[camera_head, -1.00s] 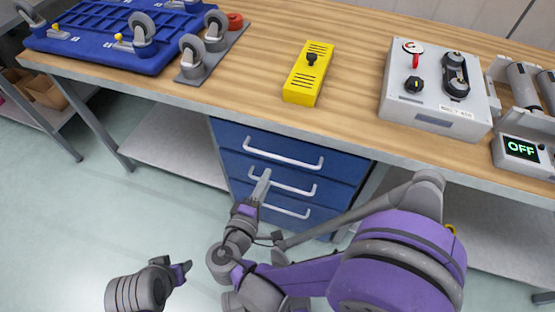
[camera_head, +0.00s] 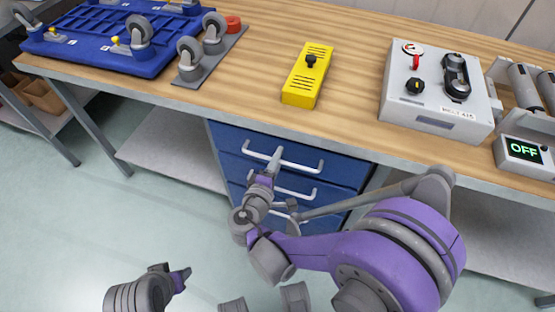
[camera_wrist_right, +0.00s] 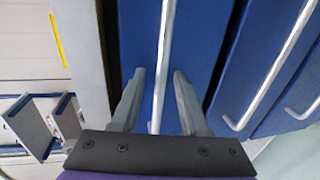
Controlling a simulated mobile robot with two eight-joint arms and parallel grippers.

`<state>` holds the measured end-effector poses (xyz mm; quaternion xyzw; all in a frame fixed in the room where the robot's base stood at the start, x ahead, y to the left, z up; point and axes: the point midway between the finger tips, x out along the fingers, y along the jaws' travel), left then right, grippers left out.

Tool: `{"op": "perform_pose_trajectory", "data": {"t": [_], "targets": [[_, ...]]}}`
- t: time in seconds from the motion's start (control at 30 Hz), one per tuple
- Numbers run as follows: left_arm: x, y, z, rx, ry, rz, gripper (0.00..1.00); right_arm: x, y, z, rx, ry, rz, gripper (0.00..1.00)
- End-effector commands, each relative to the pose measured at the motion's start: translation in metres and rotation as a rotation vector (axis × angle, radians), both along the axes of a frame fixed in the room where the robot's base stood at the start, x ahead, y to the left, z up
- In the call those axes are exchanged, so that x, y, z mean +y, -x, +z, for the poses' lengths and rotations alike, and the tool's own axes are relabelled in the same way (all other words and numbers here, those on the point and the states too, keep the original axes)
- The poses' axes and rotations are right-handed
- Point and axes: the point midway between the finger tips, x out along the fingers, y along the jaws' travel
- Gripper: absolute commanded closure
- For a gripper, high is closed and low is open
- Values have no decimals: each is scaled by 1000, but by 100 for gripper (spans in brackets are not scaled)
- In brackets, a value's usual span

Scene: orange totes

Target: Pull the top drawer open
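The top drawer (camera_head: 235,137) is the uppermost of the blue drawers under the workbench, and its front looks flush with the cabinet. Its pale bar handle (camera_head: 305,166) crosses the front. My right gripper (camera_head: 274,160) is at the left part of this handle. In the right wrist view the gripper (camera_wrist_right: 160,95) is open, with one finger on each side of the top handle (camera_wrist_right: 165,45); a gap shows on both sides of the bar. My left gripper (camera_head: 181,277) is low at the left, away from the drawers; its finger opening cannot be made out.
Lower drawer handles (camera_head: 297,192) lie just below, partly behind my right arm. The workbench (camera_head: 230,80) overhangs the drawers. On it are a yellow box (camera_head: 304,85), a grey control box (camera_head: 435,95), a blue caster frame (camera_head: 95,50) and an OFF display (camera_head: 522,149). Floor in front is clear.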

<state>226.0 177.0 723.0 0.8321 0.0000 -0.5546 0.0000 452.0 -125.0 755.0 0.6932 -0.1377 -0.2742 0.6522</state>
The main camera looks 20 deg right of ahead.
Motion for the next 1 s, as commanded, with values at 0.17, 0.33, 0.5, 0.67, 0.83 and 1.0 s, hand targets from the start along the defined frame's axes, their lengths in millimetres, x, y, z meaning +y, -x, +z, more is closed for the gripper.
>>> {"op": "perform_pose_trajectory", "data": {"t": [0.17, 0.33, 0.5, 0.67, 0.83, 1.0], "targets": [[0, 0, 0, 0, 0, 0, 50, 0, 0, 0, 0, 0, 0, 88], [0, 0, 0, 0, 0, 0, 50, 0, 0, 0, 0, 0, 0, 100], [0, 0, 0, 0, 0, 0, 50, 0, 0, 0, 0, 0, 0, 100], [0, 0, 0, 0, 0, 0, 50, 0, 0, 0, 0, 0, 0, 100], [0, 0, 0, 0, 0, 0, 50, 0, 0, 0, 0, 0, 0, 100], [0, 0, 0, 0, 0, 0, 50, 0, 0, 0, 0, 0, 0, 100]]}}
